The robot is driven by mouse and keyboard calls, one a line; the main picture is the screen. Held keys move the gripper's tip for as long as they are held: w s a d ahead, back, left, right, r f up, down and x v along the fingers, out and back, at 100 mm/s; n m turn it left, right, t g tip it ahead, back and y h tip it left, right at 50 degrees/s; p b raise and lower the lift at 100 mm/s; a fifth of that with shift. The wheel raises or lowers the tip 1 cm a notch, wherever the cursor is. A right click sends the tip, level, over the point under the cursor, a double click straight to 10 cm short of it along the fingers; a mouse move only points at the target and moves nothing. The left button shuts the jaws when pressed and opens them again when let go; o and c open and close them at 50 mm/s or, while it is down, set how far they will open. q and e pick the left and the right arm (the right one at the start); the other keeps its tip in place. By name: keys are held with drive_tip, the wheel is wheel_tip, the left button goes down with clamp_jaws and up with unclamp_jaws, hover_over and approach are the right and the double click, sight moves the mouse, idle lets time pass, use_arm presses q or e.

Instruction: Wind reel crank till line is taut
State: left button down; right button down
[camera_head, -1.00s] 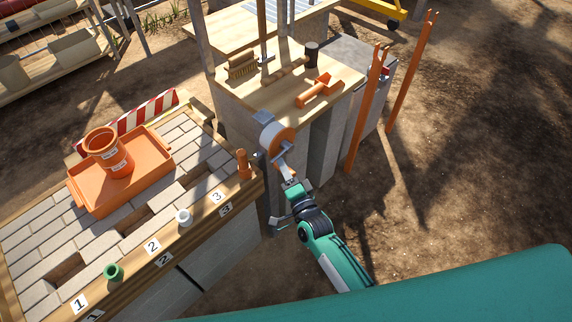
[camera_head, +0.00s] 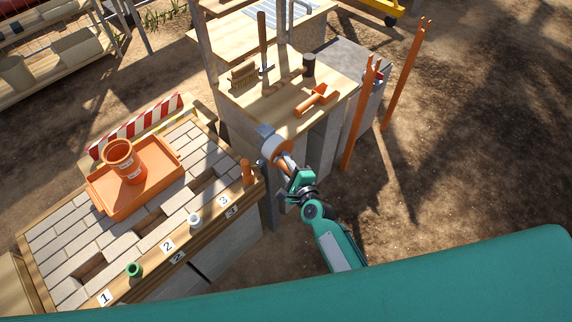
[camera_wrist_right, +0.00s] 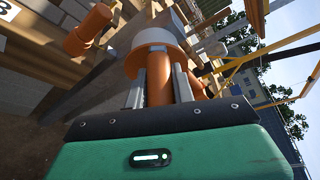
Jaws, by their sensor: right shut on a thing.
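The reel (camera_head: 275,146), an orange disc with a pale rim, is mounted at the corner of the wooden workbench. It also shows in the right wrist view (camera_wrist_right: 152,42) just beyond my fingers. My right gripper (camera_head: 289,166) is at the reel's near side. In the right wrist view my right gripper (camera_wrist_right: 161,85) is shut on the orange crank handle (camera_wrist_right: 159,75), with a grey finger on each side. I cannot make out the line or whether it is taut. My left gripper is not in view.
An orange peg (camera_head: 247,172) stands on the brick bench's edge, left of the reel. An orange tray (camera_head: 145,188) with an orange pot (camera_head: 124,161) sits on the bricks. Orange posts (camera_head: 362,115) stand right.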

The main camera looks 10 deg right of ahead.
drive_tip(key=shift+w+d+r+m+p, duration=0.15)
drive_tip(key=shift+d+r+m+p, duration=0.15)
drive_tip(key=shift+m+p, duration=0.2)
drive_tip(key=c, duration=1.2)
unclamp_jaws()
drive_tip(key=shift+o, duration=0.2)
drive_tip(key=b+v, duration=0.2)
drive_tip(key=v, duration=1.1)
drive_tip(key=shift+s+d+r, duration=0.2)
drive_tip(key=shift+s+r, duration=0.1)
drive_tip(key=shift+r, duration=0.05)
